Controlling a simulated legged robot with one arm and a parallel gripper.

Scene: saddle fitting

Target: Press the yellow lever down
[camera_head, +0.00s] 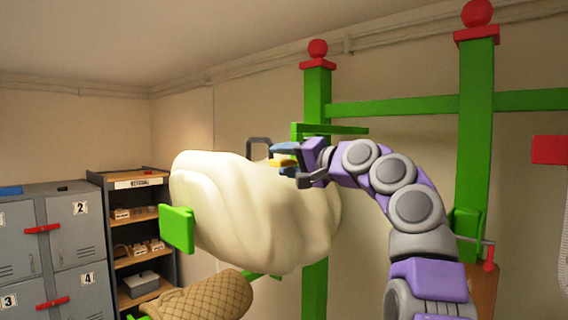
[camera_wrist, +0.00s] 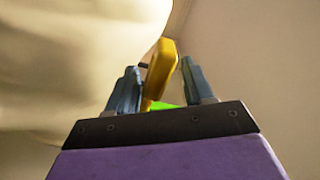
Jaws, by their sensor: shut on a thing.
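The yellow lever (camera_wrist: 162,66) stands between the two blue-grey fingers of my gripper (camera_wrist: 158,72) in the wrist view. In the head view, my gripper (camera_head: 284,156) is at the upper right of the large cream padded body. Only a small part of the yellow lever (camera_head: 280,161) shows there between the fingers. The lever's base is mostly hidden by the gripper.
The cream padded body (camera_head: 245,215) fills the middle, close to my gripper's left. A green frame with red-topped posts (camera_head: 476,130) stands behind and right of my arm. Lockers (camera_head: 75,225) and shelves stand far left.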

